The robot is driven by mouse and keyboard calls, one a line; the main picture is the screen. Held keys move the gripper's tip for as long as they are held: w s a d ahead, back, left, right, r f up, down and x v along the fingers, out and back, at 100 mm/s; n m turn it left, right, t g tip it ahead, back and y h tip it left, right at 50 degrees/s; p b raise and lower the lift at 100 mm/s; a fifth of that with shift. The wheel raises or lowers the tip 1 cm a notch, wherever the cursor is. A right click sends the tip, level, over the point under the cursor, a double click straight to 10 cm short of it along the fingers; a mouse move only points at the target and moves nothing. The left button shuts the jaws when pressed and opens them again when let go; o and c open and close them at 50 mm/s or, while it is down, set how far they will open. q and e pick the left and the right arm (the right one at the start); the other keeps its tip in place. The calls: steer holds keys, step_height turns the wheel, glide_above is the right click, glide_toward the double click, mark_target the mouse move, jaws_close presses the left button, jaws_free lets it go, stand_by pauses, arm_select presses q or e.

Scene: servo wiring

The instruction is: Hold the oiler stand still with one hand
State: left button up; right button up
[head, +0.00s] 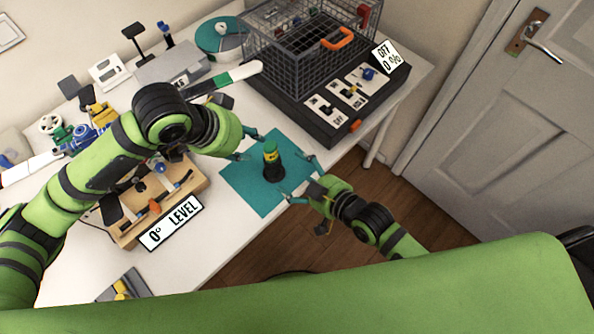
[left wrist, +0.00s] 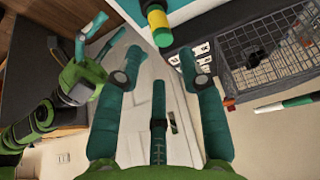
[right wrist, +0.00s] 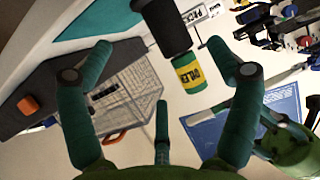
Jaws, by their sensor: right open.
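The oiler stand (head: 273,175) is a dark upright holder on a teal mat (head: 240,184), with the green-topped, yellow-labelled oiler (head: 270,152) in it. My left gripper (head: 245,145) is open to the left of the oiler, apart from it. The left wrist view shows the oiler (left wrist: 160,30) beyond its open fingertips. My right gripper (head: 298,177) is open to the right of the stand. In the right wrist view the black stand (right wrist: 165,25) and the label (right wrist: 190,73) lie around the gap between the spread fingertips; I cannot tell whether they touch.
A wire cage on a dark control box (head: 333,115) stands behind the mat. A wooden level fixture (head: 190,183) with a "0° LEVEL" sign (head: 170,222) is to the left. The table's front edge is close to the mat, and the door side is floor.

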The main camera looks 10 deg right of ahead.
mark_target(279, 162)
steer(key=shift+w+a+r, duration=0.1)
steer(key=shift+a+r, duration=0.2)
steer(key=shift+r, duration=0.15)
steer(key=shift+w+a, duration=0.2)
steer(key=shift+w, duration=0.05)
steer(key=shift+x, duration=3.15)
